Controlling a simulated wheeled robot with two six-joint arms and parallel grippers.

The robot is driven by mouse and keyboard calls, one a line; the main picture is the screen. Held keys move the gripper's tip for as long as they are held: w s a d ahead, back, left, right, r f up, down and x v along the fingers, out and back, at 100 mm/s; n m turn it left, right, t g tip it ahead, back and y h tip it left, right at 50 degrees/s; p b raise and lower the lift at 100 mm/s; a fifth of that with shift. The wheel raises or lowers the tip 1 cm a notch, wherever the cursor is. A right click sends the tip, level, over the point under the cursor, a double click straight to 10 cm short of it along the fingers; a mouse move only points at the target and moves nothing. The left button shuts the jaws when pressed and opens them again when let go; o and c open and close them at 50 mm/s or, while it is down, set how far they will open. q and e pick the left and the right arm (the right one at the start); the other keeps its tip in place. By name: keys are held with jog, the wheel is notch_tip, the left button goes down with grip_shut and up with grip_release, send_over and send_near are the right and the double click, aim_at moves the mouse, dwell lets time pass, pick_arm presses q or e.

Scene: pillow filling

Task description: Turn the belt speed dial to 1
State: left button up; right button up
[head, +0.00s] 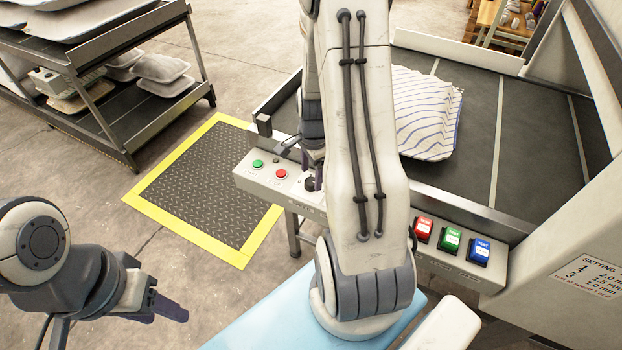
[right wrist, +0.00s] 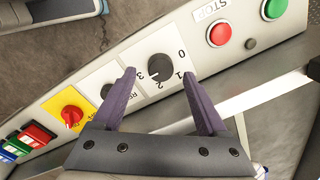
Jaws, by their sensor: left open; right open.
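A black dial (right wrist: 162,73) with a printed scale from 0 to 3 is on the light control panel in the right wrist view. Its pointer direction is not clear to me. My right gripper (right wrist: 158,75) is open, with its purple fingers on either side of this dial. I cannot tell whether they touch it. In the head view, a dark knob (head: 309,184) shows on the panel beside the right gripper, partly hidden by my right arm. My left gripper (head: 163,306) is open and empty over the floor at the lower left, far from the panel.
The panel (head: 245,178) carries a green button (head: 257,164) and red STOP button (head: 281,174). A red knob on yellow (right wrist: 72,115) sits farther along. Red, green and blue buttons (head: 451,239) are at right. A striped pillow (head: 425,110) lies on the belt (head: 480,90).

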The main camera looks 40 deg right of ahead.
aim_at(311, 184)
jog(key=shift+w+f, duration=0.1)
jog(key=shift+f, duration=1.1)
grip_shut()
